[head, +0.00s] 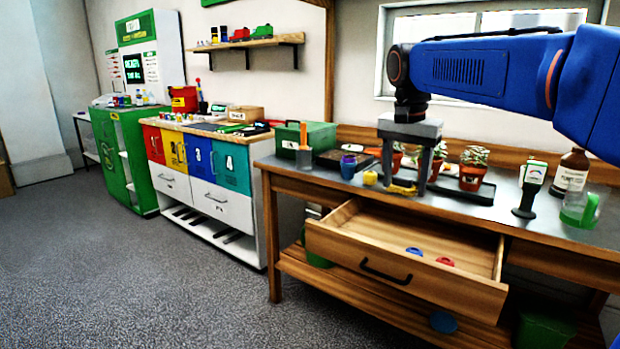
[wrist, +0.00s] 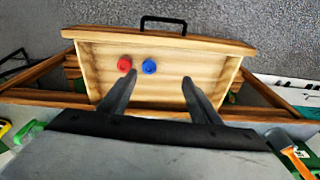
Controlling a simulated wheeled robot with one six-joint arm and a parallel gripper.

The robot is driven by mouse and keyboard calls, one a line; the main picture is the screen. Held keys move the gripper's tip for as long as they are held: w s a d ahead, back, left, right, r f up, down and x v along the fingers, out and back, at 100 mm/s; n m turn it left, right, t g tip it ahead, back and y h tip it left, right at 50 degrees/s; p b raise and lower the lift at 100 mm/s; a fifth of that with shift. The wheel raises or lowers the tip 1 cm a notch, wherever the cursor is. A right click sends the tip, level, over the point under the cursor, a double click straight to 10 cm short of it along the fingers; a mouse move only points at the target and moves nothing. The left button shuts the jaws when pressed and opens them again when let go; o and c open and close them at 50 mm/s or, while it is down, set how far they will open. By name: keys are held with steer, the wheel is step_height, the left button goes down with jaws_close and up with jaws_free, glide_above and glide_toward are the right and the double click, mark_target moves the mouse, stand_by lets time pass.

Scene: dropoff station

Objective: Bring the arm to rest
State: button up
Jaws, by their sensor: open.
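My gripper (head: 405,180) hangs from my blue arm above the workbench's front edge, fingers pointing down. In the wrist view my gripper (wrist: 152,92) shows two dark fingers spread apart with nothing between them. Below it is an open wooden drawer (head: 390,262), pulled out from the bench. A blue round piece (head: 414,251) and a red round piece (head: 445,262) lie in the drawer. The wrist view shows the red piece (wrist: 124,64) and the blue piece (wrist: 149,66) beyond the fingertips, apart from them.
Potted plants (head: 472,168), a brown bottle (head: 570,172), a green-topped meter (head: 531,188) and a green box (head: 305,137) stand on the bench. A cabinet with coloured panels (head: 205,160) is to the left. The grey floor (head: 150,270) in front is clear.

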steer(key=s+d+f+n+t, duration=0.1)
steer(key=s+d+f+n, duration=0.2)
steer(key=s+f, duration=0.8)
steer(key=s+d+f+n+t, duration=0.2)
steer(key=s+d+f+n, duration=0.2)
steer(key=s+f, duration=0.8)
steer(key=s, duration=0.6)
steer(key=shift+n+y, duration=0.4)
steer(key=shift+s+r, duration=0.1)
steer(key=shift+c, duration=0.6)
